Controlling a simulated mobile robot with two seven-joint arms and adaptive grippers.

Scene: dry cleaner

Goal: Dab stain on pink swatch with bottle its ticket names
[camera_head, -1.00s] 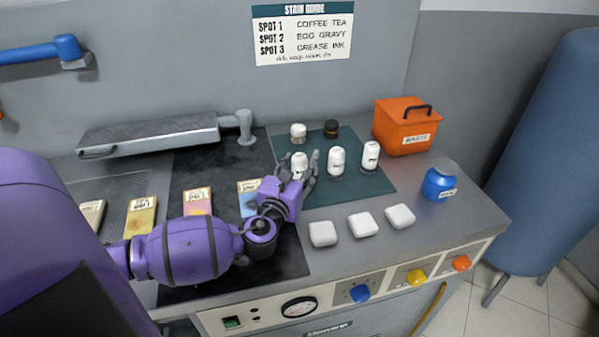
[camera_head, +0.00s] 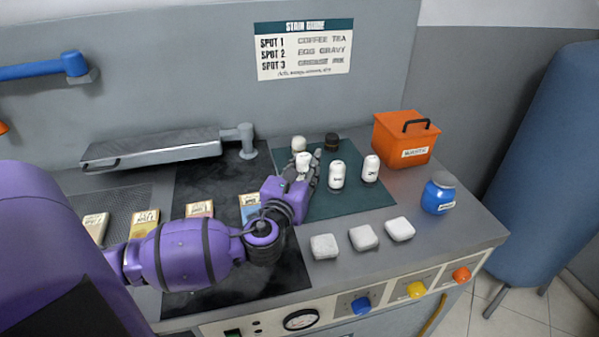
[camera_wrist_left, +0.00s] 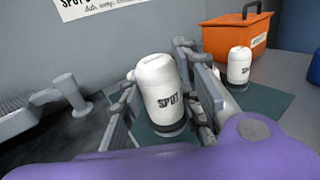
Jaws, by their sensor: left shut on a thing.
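My left gripper (camera_head: 306,172) is shut on a white bottle (camera_head: 303,161) over the left part of the green mat. The wrist view shows this bottle (camera_wrist_left: 163,92) upright between the fingers, with "SPOT" on its label; its number is not visible. The pink swatch (camera_head: 200,208) lies on the dark panel behind my left arm, its lower part hidden. The ticket at its top is too small to read, and I cannot make out the stain. Two more white bottles stand on the mat, one in the middle (camera_head: 337,176) and one to the right (camera_head: 370,169). My right gripper is out of view.
Other swatches, cream (camera_head: 96,226), yellow (camera_head: 144,222) and blue (camera_head: 250,206), lie beside the pink one. White pads (camera_head: 363,237) line the front. An orange bin (camera_head: 405,142) and blue jar (camera_head: 438,194) stand right. A stain guide (camera_head: 305,50) hangs behind.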

